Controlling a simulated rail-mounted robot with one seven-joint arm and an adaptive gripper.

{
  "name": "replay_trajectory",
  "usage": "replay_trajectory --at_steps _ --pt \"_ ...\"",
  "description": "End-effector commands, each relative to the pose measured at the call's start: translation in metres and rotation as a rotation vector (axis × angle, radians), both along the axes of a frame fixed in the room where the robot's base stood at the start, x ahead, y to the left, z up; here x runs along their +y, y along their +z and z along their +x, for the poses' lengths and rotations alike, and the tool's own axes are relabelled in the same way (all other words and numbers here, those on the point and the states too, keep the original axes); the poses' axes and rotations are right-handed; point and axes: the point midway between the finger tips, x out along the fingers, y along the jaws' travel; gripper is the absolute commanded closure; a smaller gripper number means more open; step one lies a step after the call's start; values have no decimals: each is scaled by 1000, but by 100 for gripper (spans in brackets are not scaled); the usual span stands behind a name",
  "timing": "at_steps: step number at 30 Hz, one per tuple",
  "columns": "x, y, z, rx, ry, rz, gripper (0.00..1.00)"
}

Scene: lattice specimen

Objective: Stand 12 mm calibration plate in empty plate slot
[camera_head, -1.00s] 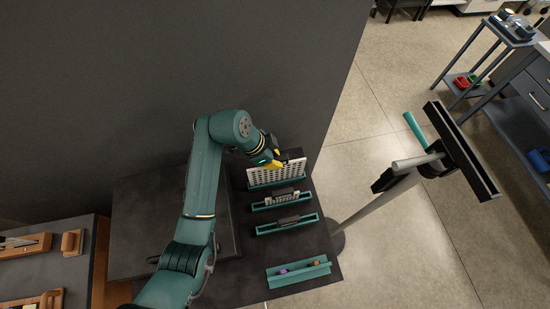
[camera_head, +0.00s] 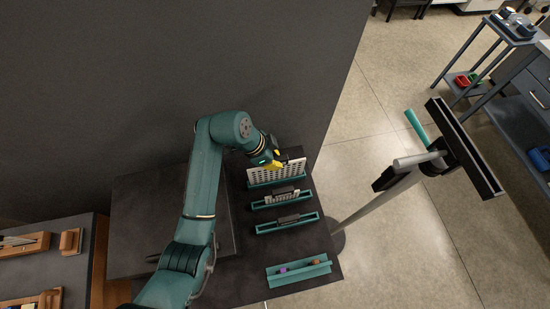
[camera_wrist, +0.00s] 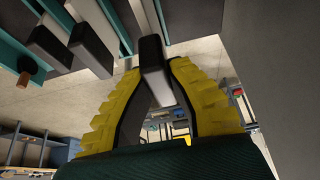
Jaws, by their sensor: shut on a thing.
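My gripper (camera_head: 275,164) is at the rearmost teal holder, close to the white perforated plate. In the wrist view its yellow fingers (camera_wrist: 160,100) are shut on a dark grey plate (camera_wrist: 152,55), seen nearly end-on. I take this for the calibration plate; its thickness cannot be read. Two more dark grey pieces (camera_wrist: 90,45) show left of it in the wrist view. In the head view, three teal slotted holders stand in a row: the rear one (camera_head: 262,186) with the white perforated plate (camera_head: 290,172), the middle one (camera_head: 260,206) and the front one (camera_head: 265,229), each with dark pieces. The held plate's lower end is hidden.
A teal tray (camera_head: 290,280) with a purple and an orange small piece lies nearer the front edge of the dark bench (camera_head: 235,285). A grey post stand (camera_head: 385,195) rises just right of the bench. Bare bench lies between the front holder and the tray.

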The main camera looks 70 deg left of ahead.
Motion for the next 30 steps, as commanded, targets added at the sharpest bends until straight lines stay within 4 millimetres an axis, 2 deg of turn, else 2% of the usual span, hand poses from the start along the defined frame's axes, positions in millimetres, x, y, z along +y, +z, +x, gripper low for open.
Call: replay_trajectory --at_steps 12,13,16,22,26,27,30 --pt "0 -1 0 -2 0 2 100" --pt "0 -1 0 -2 0 2 77" --pt "0 -1 0 -2 0 2 60" --pt "0 -1 0 -1 0 1 60" --pt "0 -3 0 1 0 -2 33" --pt "0 -3 0 1 0 -2 30" --pt "0 -3 0 1 0 -1 30"
